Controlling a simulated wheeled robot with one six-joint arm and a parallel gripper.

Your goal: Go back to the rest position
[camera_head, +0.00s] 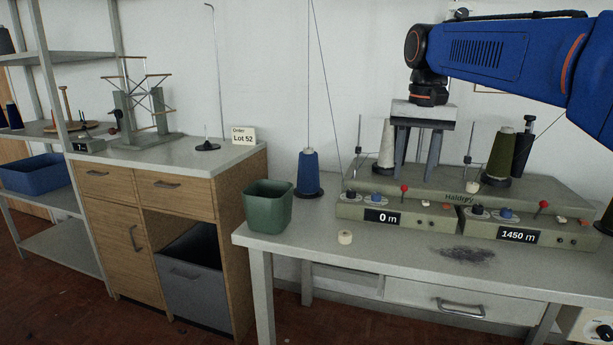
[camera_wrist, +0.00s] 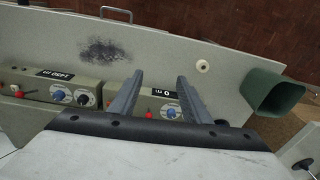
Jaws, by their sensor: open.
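My gripper (camera_head: 418,168) hangs pointing down over the winding machine (camera_head: 448,198) on the grey table, in front of the white cone (camera_head: 386,145). In the wrist view my gripper (camera_wrist: 158,82) shows two grey fingers apart with nothing between them. The left machine display (camera_head: 382,216) reads 0 m and the right display (camera_head: 517,235) reads 1450 m. A blue thread cone (camera_head: 308,173) stands upright left of the machine, with thread running up from it. An olive thread cone (camera_head: 502,156) stands on the machine's right side.
A green bin (camera_head: 268,206) stands at the table's left end. A small cream ring (camera_head: 345,237) and a dark smudge (camera_head: 466,255) lie on the table front. A wooden cabinet (camera_head: 170,200) holds a yarn swift (camera_head: 145,100) and an order card (camera_head: 243,135). Shelves stand far left.

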